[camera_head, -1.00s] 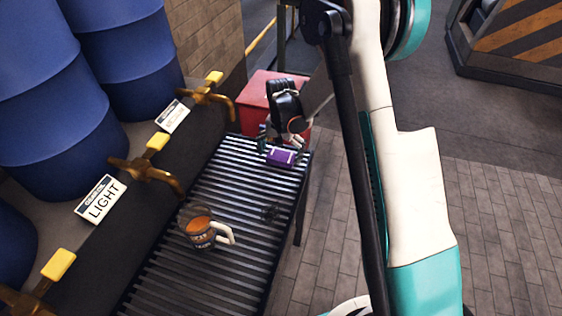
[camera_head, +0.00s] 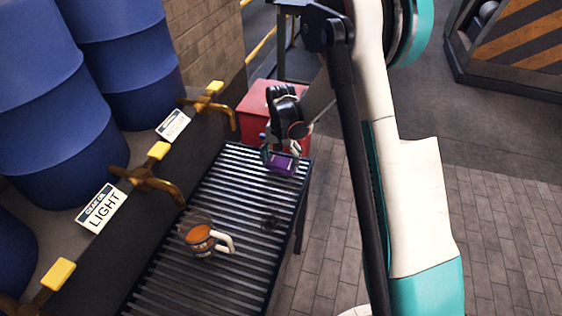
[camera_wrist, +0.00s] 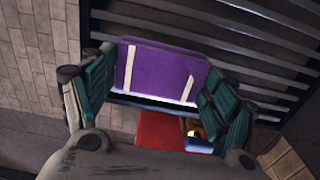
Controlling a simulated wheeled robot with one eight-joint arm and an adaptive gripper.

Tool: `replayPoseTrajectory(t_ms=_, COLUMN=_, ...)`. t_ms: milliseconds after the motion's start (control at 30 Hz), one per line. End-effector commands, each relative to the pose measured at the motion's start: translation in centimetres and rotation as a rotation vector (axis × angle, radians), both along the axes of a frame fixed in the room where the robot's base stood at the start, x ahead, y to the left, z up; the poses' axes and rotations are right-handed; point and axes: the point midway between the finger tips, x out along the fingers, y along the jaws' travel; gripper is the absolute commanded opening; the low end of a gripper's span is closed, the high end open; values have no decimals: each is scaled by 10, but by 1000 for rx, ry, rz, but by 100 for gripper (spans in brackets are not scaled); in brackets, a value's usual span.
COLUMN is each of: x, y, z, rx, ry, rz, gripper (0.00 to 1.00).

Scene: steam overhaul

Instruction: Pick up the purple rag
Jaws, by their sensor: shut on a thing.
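The purple rag (camera_head: 281,164) is a small folded block with pale stripes, at the far end of the slatted table. It also shows in the wrist view (camera_wrist: 158,72), between the two green finger pads. My gripper (camera_head: 280,158) is at the rag, with a finger on each side of it. In the wrist view my gripper (camera_wrist: 155,92) is shut on the rag. I cannot tell for sure whether the rag is clear of the slats. My wrist partly covers the view from above.
A mug (camera_head: 203,240) with brown contents stands on the slatted table (camera_head: 165,285). A red box (camera_head: 257,97) is just beyond the table. Brass taps (camera_head: 148,180) and blue barrels (camera_head: 55,120) line the left.

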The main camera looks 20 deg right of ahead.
Motion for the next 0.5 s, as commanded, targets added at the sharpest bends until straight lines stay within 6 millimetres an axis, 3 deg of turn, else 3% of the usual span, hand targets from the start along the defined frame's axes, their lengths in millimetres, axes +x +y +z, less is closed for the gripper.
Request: replayPoseTrajectory(t_ms=500, x=0, y=0, z=107, rx=0, ry=0, rz=0, gripper=55)
